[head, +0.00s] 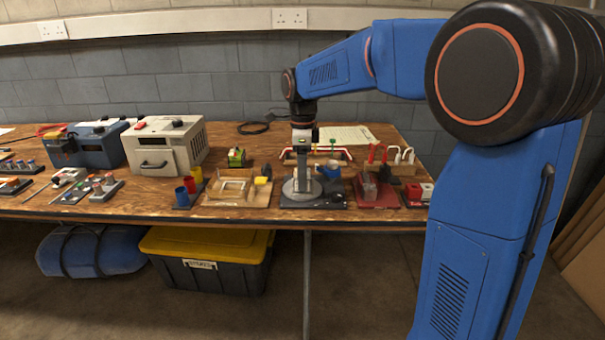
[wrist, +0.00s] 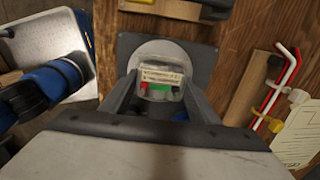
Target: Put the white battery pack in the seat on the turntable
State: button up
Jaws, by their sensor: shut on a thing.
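The turntable (head: 288,190) is a light grey disc on a dark square base on the bench. My gripper (head: 303,182) points straight down over it. In the wrist view the two fingers of my gripper (wrist: 162,84) are closed on the sides of the white battery pack (wrist: 161,74), which has a pale end and green and red marks. The pack is over the turntable disc (wrist: 148,51). The seat is hidden beneath the pack and fingers. I cannot tell whether the pack touches the seat. In the head view the fingers largely hide the pack.
A wooden tray (head: 212,200) with a yellow block is left of the turntable base. A red tray (head: 377,196) is at its right. A green item (head: 236,157) and a beige instrument box (head: 166,144) stand further left. Red and white rods (wrist: 282,82) lie on a rack close by.

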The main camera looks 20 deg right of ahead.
jog(key=shift+f, duration=0.15)
jog(key=o, duration=1.5)
jog(key=shift+c, duration=0.2)
jog(key=shift+r, duration=3.5)
